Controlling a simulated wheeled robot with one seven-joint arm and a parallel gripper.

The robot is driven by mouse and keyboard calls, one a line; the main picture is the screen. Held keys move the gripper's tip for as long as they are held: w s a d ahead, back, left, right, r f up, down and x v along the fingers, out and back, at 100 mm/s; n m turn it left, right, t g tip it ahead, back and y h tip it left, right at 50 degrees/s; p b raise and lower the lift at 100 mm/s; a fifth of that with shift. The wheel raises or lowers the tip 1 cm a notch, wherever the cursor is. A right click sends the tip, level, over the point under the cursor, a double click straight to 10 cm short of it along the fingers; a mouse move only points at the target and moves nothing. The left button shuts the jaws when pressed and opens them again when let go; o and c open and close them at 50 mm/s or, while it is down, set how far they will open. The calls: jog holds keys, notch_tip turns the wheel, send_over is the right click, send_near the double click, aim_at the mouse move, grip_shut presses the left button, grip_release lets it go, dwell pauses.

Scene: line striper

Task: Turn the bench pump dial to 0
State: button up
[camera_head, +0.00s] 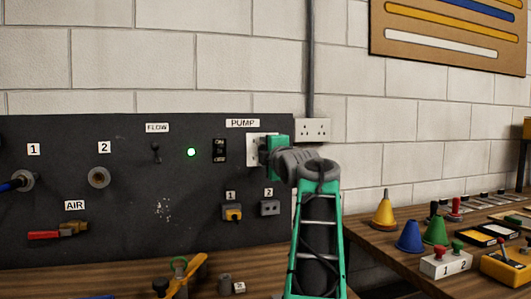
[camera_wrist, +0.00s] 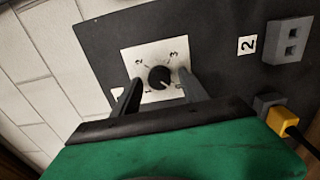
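The pump dial is a round black knob (camera_wrist: 160,77) on a white plate (camera_wrist: 134,59) with printed digits; 2 and 3 are readable in the wrist view. A small pale mark shows on the knob's lower right; I cannot tell which digit it indicates. My gripper (camera_wrist: 159,82) is open, with one dark finger on either side of the knob and visible gaps between. In the head view my green and grey gripper (camera_head: 272,148) is at the white plate (camera_head: 252,150) under the PUMP label (camera_head: 242,123), hiding the knob.
Left of the plate are an ON/OFF switch (camera_head: 219,150), a lit green lamp (camera_head: 192,152) and the FLOW toggle (camera_head: 155,152). Below are socket 1 (camera_head: 232,212) with a yellow plug and grey socket 2 (camera_head: 269,207). Coloured cones (camera_head: 409,237) stand on the right bench.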

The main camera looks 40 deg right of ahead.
jog(key=shift+s, duration=0.1)
jog(key=v, duration=0.7)
jog(key=shift+s+a+b, duration=0.2)
jog(key=shift+s+b, duration=0.1)
jog(key=shift+b, duration=0.15)
